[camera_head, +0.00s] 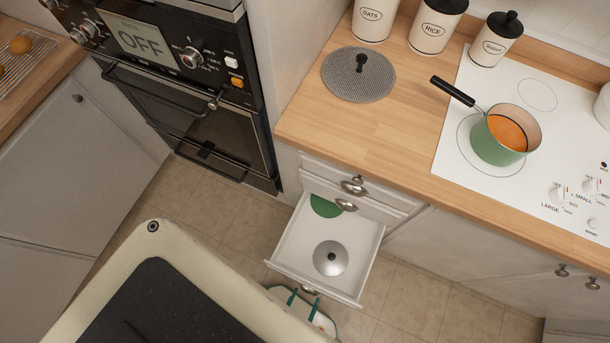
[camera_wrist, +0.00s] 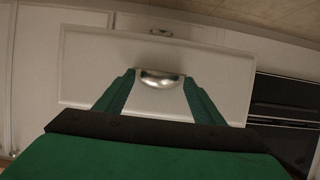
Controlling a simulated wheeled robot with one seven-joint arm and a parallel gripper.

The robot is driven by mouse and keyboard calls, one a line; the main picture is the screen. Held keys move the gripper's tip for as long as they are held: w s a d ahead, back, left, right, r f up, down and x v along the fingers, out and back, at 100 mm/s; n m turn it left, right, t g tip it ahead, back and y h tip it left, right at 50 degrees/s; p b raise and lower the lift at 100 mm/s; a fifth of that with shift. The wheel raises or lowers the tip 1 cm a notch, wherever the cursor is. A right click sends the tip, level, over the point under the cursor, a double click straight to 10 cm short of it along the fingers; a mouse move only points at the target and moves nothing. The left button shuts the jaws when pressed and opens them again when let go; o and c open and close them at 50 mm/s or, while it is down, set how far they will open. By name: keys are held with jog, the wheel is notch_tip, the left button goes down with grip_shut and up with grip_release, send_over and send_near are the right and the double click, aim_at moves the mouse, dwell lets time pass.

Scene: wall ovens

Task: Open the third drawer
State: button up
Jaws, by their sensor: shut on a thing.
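A white drawer (camera_head: 344,248) below the other drawer fronts is pulled well out of the cabinet. Inside it lie a round silver lid (camera_head: 330,258) and a green round thing (camera_head: 324,206), partly hidden at the back. My gripper (camera_head: 305,300) is low at the drawer's front edge, with green fingers and much of it hidden behind my own body. In the wrist view, its fingers (camera_wrist: 158,78) stand on either side of the silver cup handle (camera_wrist: 160,79) on the drawer's front panel (camera_wrist: 90,75), shut on it.
Closed drawers with silver handles (camera_head: 352,187) sit above the open one. A black wall oven (camera_head: 185,95) stands to the left. The wooden counter (camera_head: 370,130) above bears a green pot (camera_head: 497,145) on a white hob. Tiled floor (camera_head: 420,295) lies clear right of the drawer.

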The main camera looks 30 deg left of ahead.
jog(key=shift+a, duration=0.1)
jog(key=o, duration=1.5)
jog(key=v, duration=1)
jog(key=shift+s+r, duration=0.15)
jog(key=shift+s, duration=0.25)
jog(key=w+r, duration=0.6)
jog(key=r, duration=0.9)
jog(key=w+r+m+t+h, duration=0.1)
jog(key=w+r, duration=0.6)
jog(key=r, duration=0.8)
jog(key=w+r+t+h, duration=0.1)
jog(key=w+r, duration=0.6)
jog(key=r, duration=0.8)
jog(key=shift+d+r+m, duration=0.25)
jog(key=shift+d+m, duration=0.1)
jog(key=shift+m, duration=0.05)
